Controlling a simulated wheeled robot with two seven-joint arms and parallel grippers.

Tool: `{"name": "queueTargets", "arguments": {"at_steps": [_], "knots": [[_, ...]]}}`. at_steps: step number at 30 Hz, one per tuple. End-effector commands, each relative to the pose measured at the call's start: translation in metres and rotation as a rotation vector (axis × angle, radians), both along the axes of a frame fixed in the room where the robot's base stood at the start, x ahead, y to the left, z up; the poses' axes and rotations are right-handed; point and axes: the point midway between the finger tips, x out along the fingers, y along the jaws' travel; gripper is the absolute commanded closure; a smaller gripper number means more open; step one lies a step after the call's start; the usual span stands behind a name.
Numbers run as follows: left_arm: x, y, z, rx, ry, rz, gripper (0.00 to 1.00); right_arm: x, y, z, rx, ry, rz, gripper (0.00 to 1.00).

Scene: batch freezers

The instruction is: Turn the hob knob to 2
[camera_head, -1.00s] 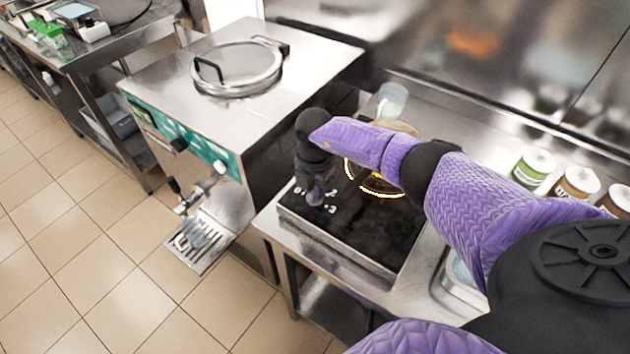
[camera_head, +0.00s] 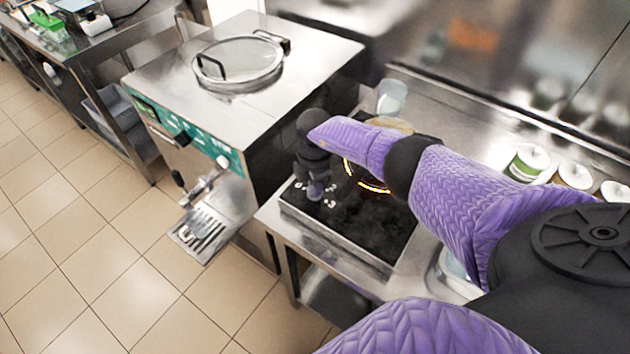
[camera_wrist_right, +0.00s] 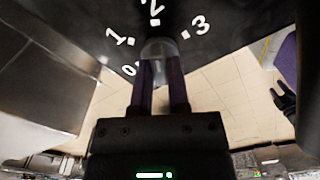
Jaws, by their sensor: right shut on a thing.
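The black hob (camera_head: 375,235) stands on the steel counter in the head view, with part of a glowing orange ring (camera_head: 372,185) showing behind my right arm. My right gripper (camera_head: 316,190) points down at the hob's near left corner. In the right wrist view, its two fingers (camera_wrist_right: 159,85) are shut on the grey, rounded hob knob (camera_wrist_right: 158,49). White marks 0, 1, 2 and 3 curve around the knob, with 2 (camera_wrist_right: 153,5) straight beyond it. I cannot make out a pointer on the knob. My left gripper cannot be made out in the head view.
A steel batch freezer (camera_head: 225,110) with a round clear lid stands left of the hob. A clear cup (camera_head: 391,97) stands behind the hob. Several labelled tubs (camera_head: 528,163) line the counter at the right. The tiled floor (camera_head: 110,270) in front is clear.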

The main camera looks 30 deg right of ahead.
Motion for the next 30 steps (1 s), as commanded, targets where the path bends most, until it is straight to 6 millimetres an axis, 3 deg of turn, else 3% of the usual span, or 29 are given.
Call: {"name": "queueTargets", "arguments": {"at_steps": [10,11,15,24,26,30], "knots": [[0.0,0.006,0.0,0.01,0.0,-0.004,0.41,0.001,0.0,0.001,-0.001,-0.004,-0.002,1.0],[0.0,0.006,0.0,0.01,0.0,-0.004,0.41,0.001,0.0,0.001,-0.001,-0.004,-0.002,0.75],[0.0,0.006,0.0,0.01,0.0,-0.004,0.41,0.001,0.0,0.001,0.0,-0.003,-0.001,0.46],[0.0,-0.001,0.002,-0.002,-0.001,-0.001,0.41,0.0,0.0,0.003,0.0,-0.002,-0.001,0.44],[0.001,-0.003,0.008,-0.005,-0.002,0.001,0.41,0.001,0.0,0.013,0.0,-0.003,0.0,0.44],[0.002,-0.005,0.028,-0.009,-0.005,0.005,0.41,0.001,-0.001,0.051,-0.002,-0.005,0.0,0.44]]}}
